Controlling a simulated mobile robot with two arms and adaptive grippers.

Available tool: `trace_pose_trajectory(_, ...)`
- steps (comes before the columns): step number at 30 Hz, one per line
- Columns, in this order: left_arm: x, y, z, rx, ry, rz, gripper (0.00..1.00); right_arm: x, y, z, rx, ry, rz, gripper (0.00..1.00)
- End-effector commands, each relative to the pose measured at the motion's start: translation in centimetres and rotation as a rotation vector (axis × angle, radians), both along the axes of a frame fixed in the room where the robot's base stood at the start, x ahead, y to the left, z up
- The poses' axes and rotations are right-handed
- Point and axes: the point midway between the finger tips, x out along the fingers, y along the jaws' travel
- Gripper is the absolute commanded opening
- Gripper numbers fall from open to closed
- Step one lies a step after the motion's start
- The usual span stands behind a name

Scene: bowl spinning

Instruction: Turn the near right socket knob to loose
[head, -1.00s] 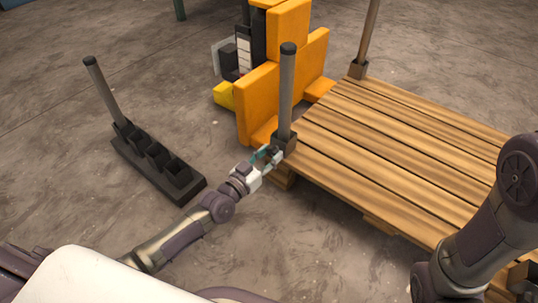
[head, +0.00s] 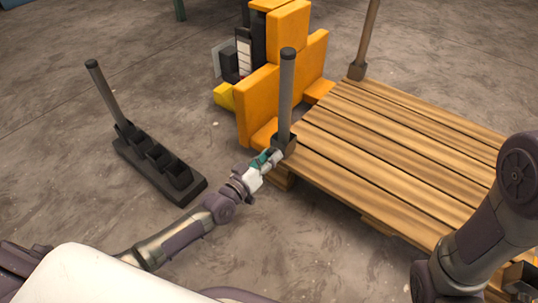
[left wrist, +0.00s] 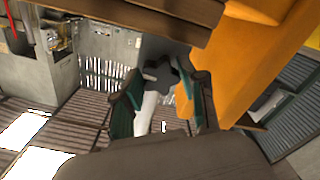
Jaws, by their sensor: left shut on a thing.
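A dark socket (head: 285,144) sits at the pallet's left corner, with a grey post (head: 287,90) standing upright in it. My left gripper (head: 271,158) is at the near side of this socket. In the left wrist view, a dark lobed knob (left wrist: 162,74) lies between the teal fingers of the left gripper (left wrist: 168,86), which is shut on it. The knob's turn marking cannot be made out. My right arm crosses the right of the head view; its gripper is not in view. A dark block (head: 522,274) at the lower right is partly hidden by that arm.
The wooden pallet (head: 390,140) fills the right, with a brown post (head: 366,40) at its far corner. An orange machine (head: 287,62) stands close behind the gripped socket. A black rack (head: 158,163) with one grey post lies on the floor at left, with clear floor around it.

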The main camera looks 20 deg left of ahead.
Motion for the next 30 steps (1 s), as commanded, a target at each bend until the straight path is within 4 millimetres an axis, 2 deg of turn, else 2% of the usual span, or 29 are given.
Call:
trace_pose_trajectory(13,-0.06,-0.01,-0.1,-0.398,0.148,-0.001,0.07,0.02,0.0,0.52,0.0,0.001,0.0,0.4)
trace_pose_trajectory(30,-0.08,-0.02,-0.21,-0.908,0.332,0.0,0.07,0.02,0.01,-0.3,0.0,0.001,0.0,0.4)
